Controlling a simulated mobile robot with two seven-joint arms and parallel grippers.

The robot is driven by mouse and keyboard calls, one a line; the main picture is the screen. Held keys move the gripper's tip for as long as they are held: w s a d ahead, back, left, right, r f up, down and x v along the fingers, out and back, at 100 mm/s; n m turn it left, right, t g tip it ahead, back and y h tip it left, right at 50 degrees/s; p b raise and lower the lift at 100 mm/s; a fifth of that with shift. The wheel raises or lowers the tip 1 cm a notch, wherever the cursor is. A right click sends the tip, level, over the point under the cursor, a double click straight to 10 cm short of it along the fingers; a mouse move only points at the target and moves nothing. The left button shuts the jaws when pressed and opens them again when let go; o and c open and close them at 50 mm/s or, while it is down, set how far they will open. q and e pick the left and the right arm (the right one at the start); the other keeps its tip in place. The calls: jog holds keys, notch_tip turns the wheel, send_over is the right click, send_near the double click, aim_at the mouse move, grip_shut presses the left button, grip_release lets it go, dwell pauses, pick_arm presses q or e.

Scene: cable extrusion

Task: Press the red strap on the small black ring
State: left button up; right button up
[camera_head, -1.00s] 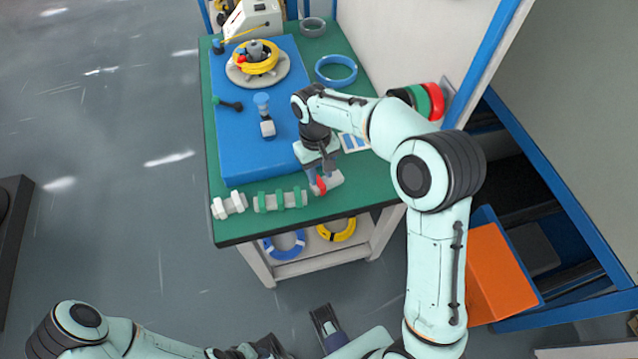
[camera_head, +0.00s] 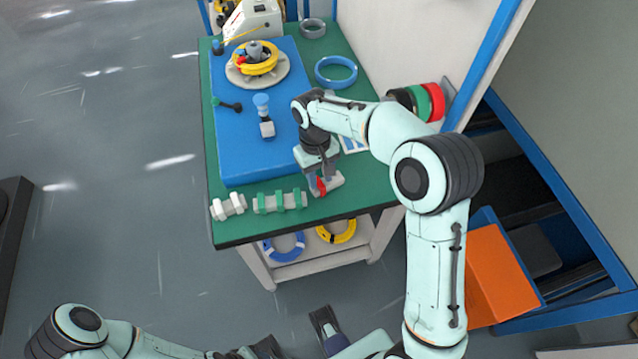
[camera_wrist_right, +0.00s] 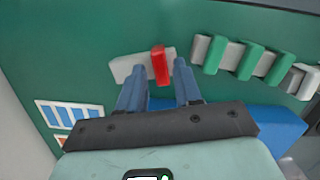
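The red strap (camera_wrist_right: 160,64) is a small red piece on a pale grey block (camera_wrist_right: 127,68) at the table's front edge; in the head view the strap (camera_head: 321,186) sits under my right gripper (camera_head: 318,184). In the right wrist view my right gripper (camera_wrist_right: 161,66) has its two blue fingers apart, one on each side of the strap, with gaps showing. Contact is not visible. My left gripper is low in the head view, where a dark finger part (camera_head: 325,322) shows; its opening is unclear. I cannot pick out the small black ring with certainty.
White (camera_head: 228,206) and green strap blocks (camera_head: 280,201) stand left of the grey block. A blue mat (camera_head: 235,150) holds a turntable (camera_head: 268,83) with a yellow coil (camera_head: 262,67). A blue ring (camera_head: 336,83) lies behind. Black, green and red rolls (camera_head: 438,100) hang right.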

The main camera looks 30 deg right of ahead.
jog(key=shift+f+b, duration=0.35)
jog(key=shift+f, duration=0.4)
jog(key=shift+r+p, duration=0.2)
jog(key=shift+p, duration=0.15)
jog(key=c, duration=0.6)
